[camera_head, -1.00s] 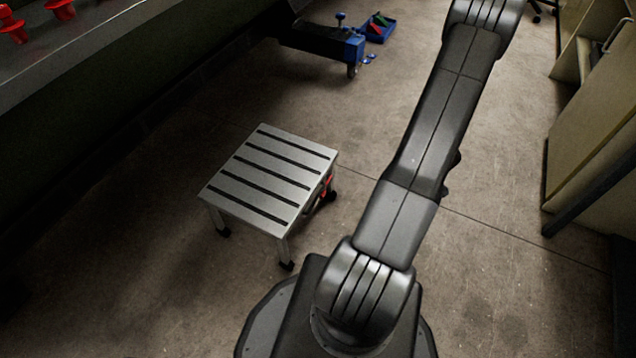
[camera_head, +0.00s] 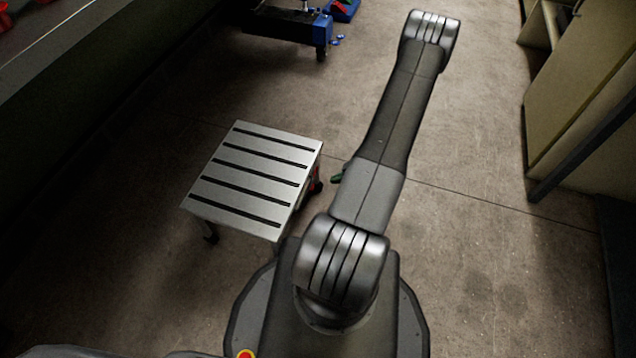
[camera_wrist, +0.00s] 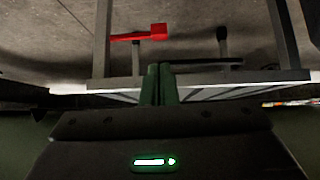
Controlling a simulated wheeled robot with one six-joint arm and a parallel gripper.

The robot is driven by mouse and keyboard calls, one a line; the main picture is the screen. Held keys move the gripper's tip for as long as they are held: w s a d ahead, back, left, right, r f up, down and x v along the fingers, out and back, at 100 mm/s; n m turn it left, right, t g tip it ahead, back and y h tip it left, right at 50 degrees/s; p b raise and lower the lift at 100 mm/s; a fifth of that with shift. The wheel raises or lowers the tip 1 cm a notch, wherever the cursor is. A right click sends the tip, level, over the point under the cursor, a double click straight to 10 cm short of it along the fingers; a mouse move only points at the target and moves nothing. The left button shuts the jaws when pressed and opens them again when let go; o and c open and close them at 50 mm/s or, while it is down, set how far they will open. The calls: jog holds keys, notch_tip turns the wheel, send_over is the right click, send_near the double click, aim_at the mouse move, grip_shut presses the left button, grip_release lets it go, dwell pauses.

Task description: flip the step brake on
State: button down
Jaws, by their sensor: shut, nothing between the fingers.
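The step (camera_head: 251,179), a low metal stool with dark grip strips, stands on the floor left of my arm in the head view. In the wrist view its underside edge (camera_wrist: 75,88) and legs (camera_wrist: 102,38) show, seemingly upside down. The brake's red lever (camera_wrist: 155,32) with a blocky end shows beyond my fingertips; a bit of red (camera_head: 312,181) shows at the step's right side in the head view. My gripper (camera_wrist: 159,70) is shut and empty, its green fingers pointing toward the step, apart from the lever. In the head view only a green bit of it (camera_head: 337,178) shows.
A blue-ended cart (camera_head: 322,30) and a blue tray (camera_head: 343,9) stand at the back. A pale cabinet (camera_head: 580,90) is at the right. A long ledge (camera_head: 60,45) with red items runs along the upper left. The floor right of my arm is clear.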

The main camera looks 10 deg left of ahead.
aim_at(312, 187)
jog(key=b+x, duration=0.3)
jog(key=x, duration=0.7)
jog(key=shift+s+f+b, duration=0.1)
jog(key=shift+f+b, duration=0.3)
jog(key=shift+b, duration=0.1)
dwell(0.4)
notch_tip(312, 187, down, 7)
jog(key=b, duration=0.5)
jog(key=shift+f, duration=0.15)
dwell(0.5)
dwell(0.4)
